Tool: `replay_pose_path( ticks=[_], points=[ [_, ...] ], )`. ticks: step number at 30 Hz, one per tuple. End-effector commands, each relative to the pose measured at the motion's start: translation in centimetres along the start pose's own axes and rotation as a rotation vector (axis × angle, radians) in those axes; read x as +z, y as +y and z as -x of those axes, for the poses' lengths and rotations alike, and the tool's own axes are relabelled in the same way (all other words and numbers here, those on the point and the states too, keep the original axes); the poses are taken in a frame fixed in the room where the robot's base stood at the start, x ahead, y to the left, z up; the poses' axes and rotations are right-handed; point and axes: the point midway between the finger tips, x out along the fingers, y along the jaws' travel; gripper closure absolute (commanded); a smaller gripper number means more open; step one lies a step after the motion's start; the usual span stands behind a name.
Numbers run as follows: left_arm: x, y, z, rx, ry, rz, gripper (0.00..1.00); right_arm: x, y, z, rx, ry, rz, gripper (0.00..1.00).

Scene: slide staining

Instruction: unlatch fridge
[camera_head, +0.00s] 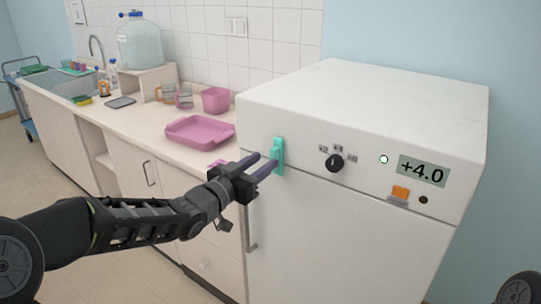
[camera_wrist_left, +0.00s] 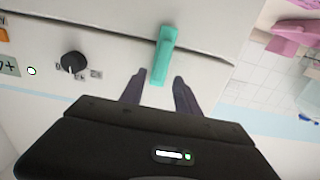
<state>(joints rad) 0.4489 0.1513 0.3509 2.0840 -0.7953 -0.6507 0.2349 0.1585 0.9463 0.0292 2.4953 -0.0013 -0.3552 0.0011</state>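The white fridge (camera_head: 350,220) stands at the right of the head view. A teal latch (camera_head: 278,155) sits on its front near the top left corner, across the seam between top panel and door. My left gripper (camera_head: 267,168) points at the latch with its fingers apart. In the left wrist view the latch (camera_wrist_left: 163,55) stands upright between and just beyond the two dark fingertips (camera_wrist_left: 160,78); whether a finger touches it I cannot tell. The door looks shut, with a vertical handle (camera_head: 250,230) below the latch. My right gripper is not in view.
The fridge panel has a black knob (camera_head: 335,163), an orange switch (camera_head: 400,193) and a display (camera_head: 422,171) reading +4.0. Left of the fridge is a counter with a pink tray (camera_head: 200,131), a pink tub (camera_head: 215,100), glass beakers and a large water bottle (camera_head: 140,42).

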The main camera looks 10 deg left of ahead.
Motion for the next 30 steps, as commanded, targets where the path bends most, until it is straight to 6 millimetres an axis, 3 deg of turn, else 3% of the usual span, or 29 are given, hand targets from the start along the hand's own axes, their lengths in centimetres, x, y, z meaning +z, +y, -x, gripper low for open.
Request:
replay_pose_path(
  ticks=[7, 18, 30],
  points=[
    [-0.1, 0.0, -3.5, 0.001, -0.001, 0.002, 0.62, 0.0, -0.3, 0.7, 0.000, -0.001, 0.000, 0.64],
    [0.0, 0.0, -4.2, 0.000, 0.000, 0.001, 0.62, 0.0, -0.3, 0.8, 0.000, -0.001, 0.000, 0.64],
    [0.0, 0.0, -4.2, 0.000, -0.001, 0.001, 0.95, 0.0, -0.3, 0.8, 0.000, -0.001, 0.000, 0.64]
  ],
)
